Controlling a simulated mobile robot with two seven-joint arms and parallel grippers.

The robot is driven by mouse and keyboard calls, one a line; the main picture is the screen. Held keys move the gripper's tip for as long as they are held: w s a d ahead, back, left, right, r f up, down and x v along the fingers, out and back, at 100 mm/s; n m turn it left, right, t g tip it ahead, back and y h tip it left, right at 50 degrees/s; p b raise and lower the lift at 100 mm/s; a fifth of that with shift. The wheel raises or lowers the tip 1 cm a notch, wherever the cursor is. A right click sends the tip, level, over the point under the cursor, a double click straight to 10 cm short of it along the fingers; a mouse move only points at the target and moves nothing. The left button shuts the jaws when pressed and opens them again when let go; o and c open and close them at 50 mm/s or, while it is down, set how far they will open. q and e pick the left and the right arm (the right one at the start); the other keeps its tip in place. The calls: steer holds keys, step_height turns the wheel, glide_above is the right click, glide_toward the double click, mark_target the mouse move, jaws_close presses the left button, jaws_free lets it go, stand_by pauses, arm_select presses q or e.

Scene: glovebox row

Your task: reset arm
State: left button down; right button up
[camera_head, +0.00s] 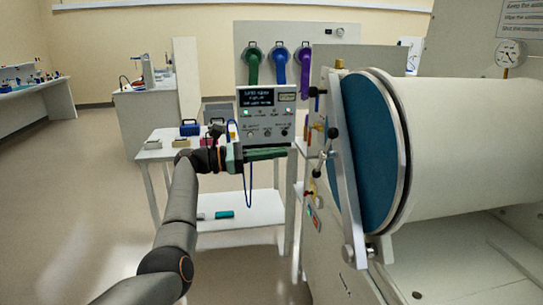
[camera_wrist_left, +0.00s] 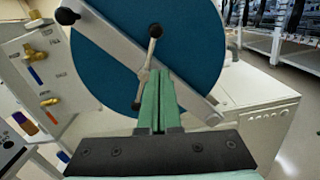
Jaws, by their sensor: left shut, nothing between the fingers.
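My left arm reaches in from the lower left in the head view. My left gripper (camera_head: 283,152) has green fingers and points right, in front of the white control box (camera_head: 266,117) and short of the antechamber door. In the left wrist view the gripper (camera_wrist_left: 160,80) is shut with nothing between its fingers. Beyond its tips are the round blue door (camera_wrist_left: 190,45), its grey bar and a T-shaped handle (camera_wrist_left: 149,58). The blue door (camera_head: 365,140) also shows in the head view. I cannot tell from these frames whether the fingertips touch the handle. My right gripper is not in view.
A white cart (camera_head: 240,208) stands under the control box, with small items on it. The large white cylinder (camera_head: 455,140) fills the right. Valves (camera_wrist_left: 48,101) stick out from the panel beside the door. Open floor (camera_head: 90,200) lies at the left.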

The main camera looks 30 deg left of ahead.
arm_select(q)
steer(key=shift+s+a, duration=0.3)
steer(key=shift+a, duration=0.1)
step_height(320, 180, down, 24)
steer(key=s+m+g+y, duration=0.1)
steer(key=s+m+y, duration=0.15)
steer(key=y, duration=0.45)
steer(key=s+f+m+g+y, duration=0.2)
steer(key=s+f+m+y, duration=0.35)
steer(key=f, duration=0.85)
steer(key=s+d+f+m+y, duration=0.1)
steer(key=s+d+f+m, duration=0.3)
steer(key=s, duration=0.4)
steer(key=s+d+f+m, duration=0.1)
steer(key=s+f+m, duration=0.4)
steer(key=s, duration=0.3)
steer(key=s+d+r+m+t, duration=0.1)
steer(key=s+d+r+m, duration=0.1)
steer(key=s+d+m, duration=0.6)
steer(key=s+d+h, duration=0.1)
steer(key=s, duration=0.4)
steer(key=shift+m, duration=0.4)
